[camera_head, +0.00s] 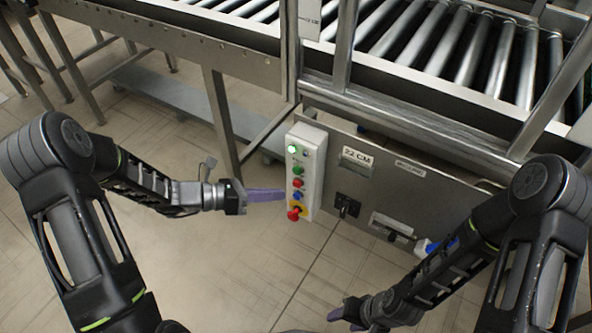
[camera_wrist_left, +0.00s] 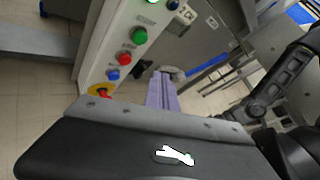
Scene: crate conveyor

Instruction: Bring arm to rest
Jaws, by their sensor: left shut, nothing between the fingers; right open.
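My left arm reaches in from the left in the head view. Its gripper (camera_head: 268,195) has purple fingers that are shut and empty, with the tips at the left side of the control box. In the left wrist view the shut purple fingers (camera_wrist_left: 162,93) point toward the box's side. I cannot tell whether they touch it. My right gripper (camera_head: 345,314) is low at the bottom of the head view, open and empty, well away from the box.
The white control box (camera_head: 307,170) carries several coloured buttons and a red emergency knob (camera_head: 293,215) on a yellow base. A grey panel (camera_head: 370,185) stands to its right, below the roller conveyor (camera_head: 440,45). The floor (camera_head: 240,265) in front is clear.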

